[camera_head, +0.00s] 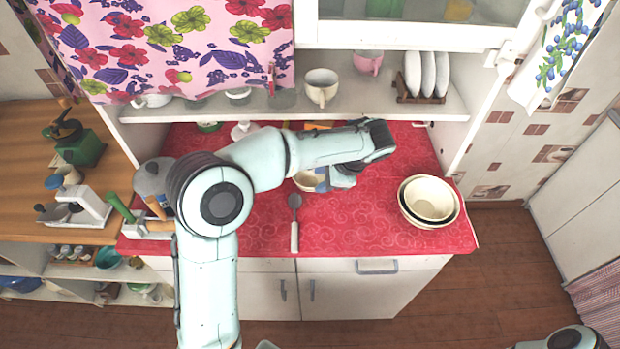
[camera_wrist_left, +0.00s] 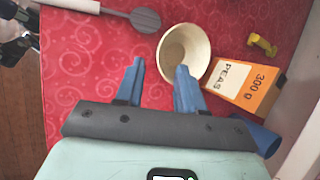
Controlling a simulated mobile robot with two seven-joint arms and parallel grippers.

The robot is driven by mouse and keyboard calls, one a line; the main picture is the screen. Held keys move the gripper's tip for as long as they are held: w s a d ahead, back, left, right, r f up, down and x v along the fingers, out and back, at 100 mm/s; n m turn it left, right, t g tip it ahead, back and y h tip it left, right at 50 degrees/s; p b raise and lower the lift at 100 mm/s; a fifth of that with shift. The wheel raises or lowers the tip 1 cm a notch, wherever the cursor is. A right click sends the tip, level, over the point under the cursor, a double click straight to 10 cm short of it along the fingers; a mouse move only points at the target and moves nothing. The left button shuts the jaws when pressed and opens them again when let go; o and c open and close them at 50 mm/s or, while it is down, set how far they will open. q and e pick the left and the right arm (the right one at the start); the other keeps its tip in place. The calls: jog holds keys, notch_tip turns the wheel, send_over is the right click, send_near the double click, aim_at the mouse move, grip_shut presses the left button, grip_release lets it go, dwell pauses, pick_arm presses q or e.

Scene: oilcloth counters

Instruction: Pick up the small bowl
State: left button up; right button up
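A small cream bowl (camera_head: 303,182) sits on the red cloth of the counter, partly hidden by my left gripper in the head view. In the left wrist view the small bowl (camera_wrist_left: 204,55) lies just beyond the fingertips, toward the right finger. My left gripper (camera_wrist_left: 160,67) is open and empty, with its two blue fingers apart. The right fingertip overlaps the bowl's near side; I cannot tell whether it touches. In the head view the left gripper (camera_head: 338,178) is low over the counter at the bowl's right. My right gripper is not in view.
A spoon-like utensil (camera_head: 295,222) lies left of the bowl. An orange peas box (camera_wrist_left: 243,88) stands close right of it in the wrist view, with a yellow item (camera_wrist_left: 262,45) beyond. Stacked bowls (camera_head: 430,200) stand at the counter's right. A shelf (camera_head: 370,100) overhangs the back.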

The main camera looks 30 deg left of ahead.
aim_at(310, 178)
pick_arm(q)
jog(key=x, duration=0.2)
jog(key=shift+w+a+f, duration=0.15)
jog(key=shift+w+f, duration=0.05)
jog(key=shift+f, duration=0.1)
jog(key=shift+x, duration=2.35)
grip_shut()
